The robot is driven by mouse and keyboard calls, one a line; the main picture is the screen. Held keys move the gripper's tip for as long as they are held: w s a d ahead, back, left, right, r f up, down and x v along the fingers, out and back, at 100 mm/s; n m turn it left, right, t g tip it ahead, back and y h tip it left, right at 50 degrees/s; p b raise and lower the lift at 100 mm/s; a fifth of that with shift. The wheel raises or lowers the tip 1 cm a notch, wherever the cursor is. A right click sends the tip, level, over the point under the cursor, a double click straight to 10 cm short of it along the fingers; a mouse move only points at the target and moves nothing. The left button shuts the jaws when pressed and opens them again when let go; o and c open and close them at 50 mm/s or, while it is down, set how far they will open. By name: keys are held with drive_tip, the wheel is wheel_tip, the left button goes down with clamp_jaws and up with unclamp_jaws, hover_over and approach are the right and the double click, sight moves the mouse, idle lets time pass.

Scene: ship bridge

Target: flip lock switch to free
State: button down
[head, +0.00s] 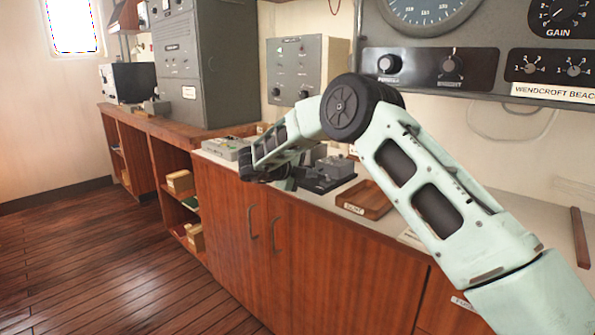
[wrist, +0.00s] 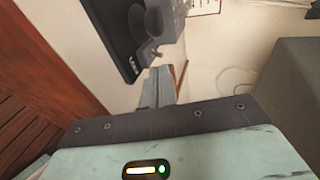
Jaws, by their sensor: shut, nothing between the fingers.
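I cannot make out a lock switch or its marking in either view. My gripper's grey fingers (wrist: 158,86) are together and empty in the wrist view, pointing toward the counter. Ahead of them is a dark device (wrist: 118,38) with rounded black parts and a small light label; gripper and device look apart. In the head view a dark device with a black base (head: 322,180) sits on the counter just right of my wrist, partly hidden by my arm. A pale grey box with small controls (head: 226,148) lies left of my wrist.
A wooden tray (head: 366,200) with a label lies on the wooden counter (head: 300,245). A grey panel with knobs (head: 303,70) and a tall grey cabinet (head: 196,75) stand behind. A large instrument panel (head: 425,68) hangs at right. The floor at left is clear.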

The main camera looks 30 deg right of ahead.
drive_tip(key=shift+x, duration=2.2)
drive_tip(key=shift+d+r+g+y+p, duration=0.2)
drive_tip(key=shift+y+p, duration=0.25)
drive_tip(key=shift+p, duration=0.45)
drive_tip(key=shift+d+r+g+y+p, duration=0.1)
drive_tip(key=shift+r+y+p, duration=0.25)
drive_tip(key=shift+p, duration=0.5)
drive_tip(key=y+p, duration=0.1)
drive_tip(key=p, duration=0.1)
drive_tip(key=d+r+y+p, duration=0.1)
drive_tip(key=p, duration=0.2)
drive_tip(key=shift+w+r+g, duration=0.1)
drive_tip(key=shift+w+g, duration=0.1)
drive_tip(key=shift+g, duration=0.2)
drive_tip(key=y+p, duration=0.2)
drive_tip(key=p, duration=0.1)
drive_tip(key=shift+w+d+r, duration=0.1)
drive_tip(key=shift+d, duration=0.2)
drive_tip(key=shift+p, duration=0.35)
drive_tip(key=shift+f+b, duration=0.35)
drive_tip(key=shift+b, duration=0.1)
drive_tip(key=shift+r, duration=0.15)
drive_tip(key=shift+r+p, duration=0.7)
drive_tip(key=shift+p, duration=0.15)
